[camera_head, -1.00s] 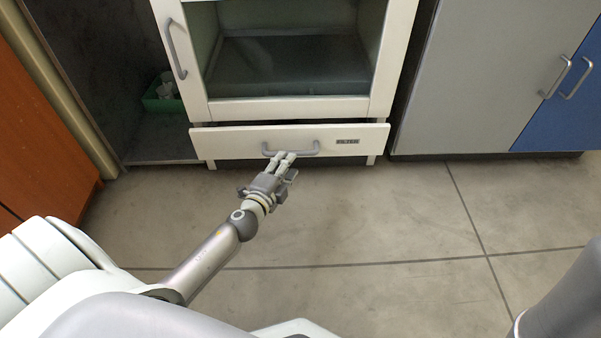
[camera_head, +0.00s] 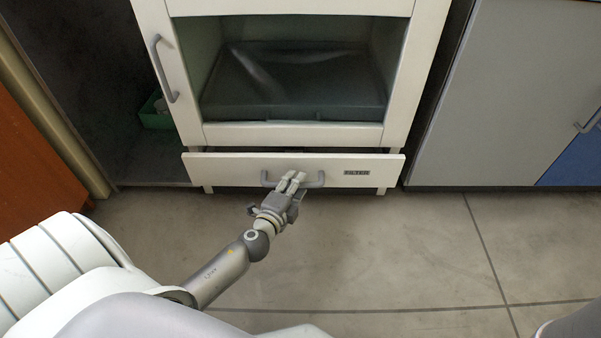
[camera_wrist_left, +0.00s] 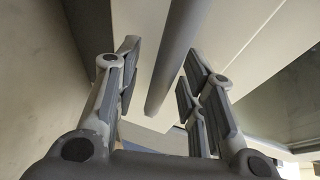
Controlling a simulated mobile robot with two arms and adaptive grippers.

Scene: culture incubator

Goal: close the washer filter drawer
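The white filter drawer (camera_head: 225,170) sits at the bottom of the white washer, its front marked FILTER. A dark gap shows above its front, so it stands slightly open. Its grey bar handle (camera_head: 266,179) runs across the middle of the front. My left gripper (camera_head: 293,180) is at the handle. In the left wrist view the fingers of my left gripper (camera_wrist_left: 160,80) are apart, with the handle bar (camera_wrist_left: 176,55) between them and space on both sides. My right gripper is out of view.
The washer's glass door (camera_head: 290,85) is above the drawer. A grey cabinet (camera_head: 500,100) stands to the right, and a green bin (camera_head: 155,119) sits in a dark recess to the left. The floor (camera_head: 390,250) in front is clear.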

